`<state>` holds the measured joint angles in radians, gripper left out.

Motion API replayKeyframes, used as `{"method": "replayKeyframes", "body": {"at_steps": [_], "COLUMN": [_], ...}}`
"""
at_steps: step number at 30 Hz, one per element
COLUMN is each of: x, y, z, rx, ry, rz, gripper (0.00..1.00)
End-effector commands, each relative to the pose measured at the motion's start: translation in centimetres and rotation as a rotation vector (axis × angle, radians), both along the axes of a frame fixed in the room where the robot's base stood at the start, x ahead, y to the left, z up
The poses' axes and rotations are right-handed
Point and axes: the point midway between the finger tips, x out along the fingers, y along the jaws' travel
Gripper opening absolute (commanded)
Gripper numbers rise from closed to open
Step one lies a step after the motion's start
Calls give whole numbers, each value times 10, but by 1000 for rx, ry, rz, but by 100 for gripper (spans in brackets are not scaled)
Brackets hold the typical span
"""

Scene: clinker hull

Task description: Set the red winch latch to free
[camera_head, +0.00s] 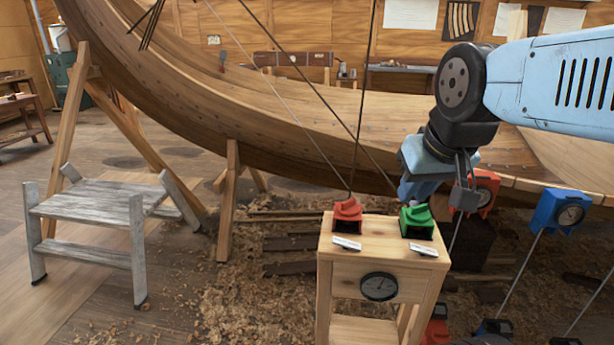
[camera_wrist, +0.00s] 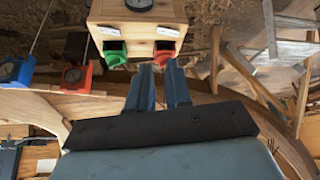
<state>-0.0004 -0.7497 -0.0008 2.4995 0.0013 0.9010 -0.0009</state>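A red winch (camera_head: 347,215) sits on the left of a wooden stand (camera_head: 345,262), with a green winch (camera_head: 416,222) to its right. Each has a small white label in front, too small to read. My gripper (camera_head: 415,196) is just above and behind the green winch, pointing down. In the wrist view the red winch (camera_wrist: 165,49) and green winch (camera_wrist: 114,50) lie beyond my fingertips. My gripper (camera_wrist: 158,68) there has its two fingers apart with nothing between them. I cannot tell the latch position on the red winch.
A dial (camera_head: 379,286) is on the stand's front. Lines rise from the winches. A red gauge box (camera_head: 484,188) and a blue gauge box (camera_head: 562,210) stand to the right. The hull (camera_head: 300,120) curves behind; a grey step bench (camera_head: 100,205) stands left.

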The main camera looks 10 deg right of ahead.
Motion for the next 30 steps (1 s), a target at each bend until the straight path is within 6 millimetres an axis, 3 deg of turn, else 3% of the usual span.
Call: {"method": "replayKeyframes", "body": {"at_steps": [5, 12, 23, 30], "x": [15, 58, 126, 170], "y": [0, -2, -12, -24], "z": [-4, -20, -59, -96], "rx": [69, 264, 514, 637], "ry": [38, 152, 328, 439], "rz": [-67, -291, -691, -984], "gripper": [36, 57, 57, 57]}}
